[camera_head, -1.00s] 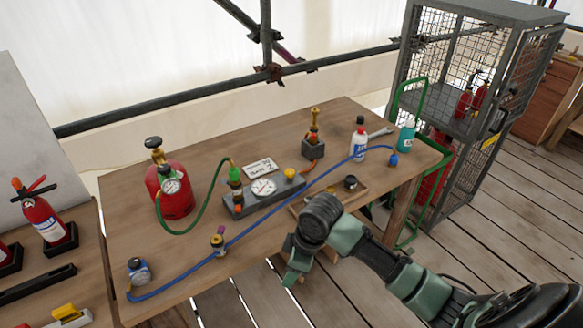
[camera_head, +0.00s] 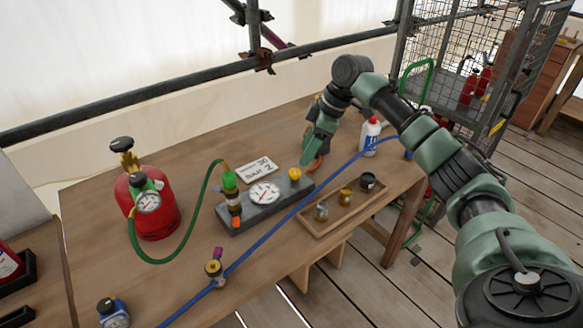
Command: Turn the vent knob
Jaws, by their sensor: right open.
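A grey manifold block (camera_head: 262,211) lies on the wooden table, with a white dial gauge (camera_head: 264,194) on its middle. A small yellow knob (camera_head: 295,174), which looks like the vent knob, sits at the block's right end. My right gripper (camera_head: 309,160) points down just above and to the right of the yellow knob, apart from it as far as I can see. Its jaws are open and hold nothing visible. The arm hides the brass fitting behind it. My left gripper is not in view.
A red cylinder (camera_head: 154,206) with a gauge stands left, joined by a green hose (camera_head: 184,245) to the block. A blue hose (camera_head: 270,235) crosses in front. A wooden tray (camera_head: 338,216) holds small fittings. A white bottle (camera_head: 370,137) stands right.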

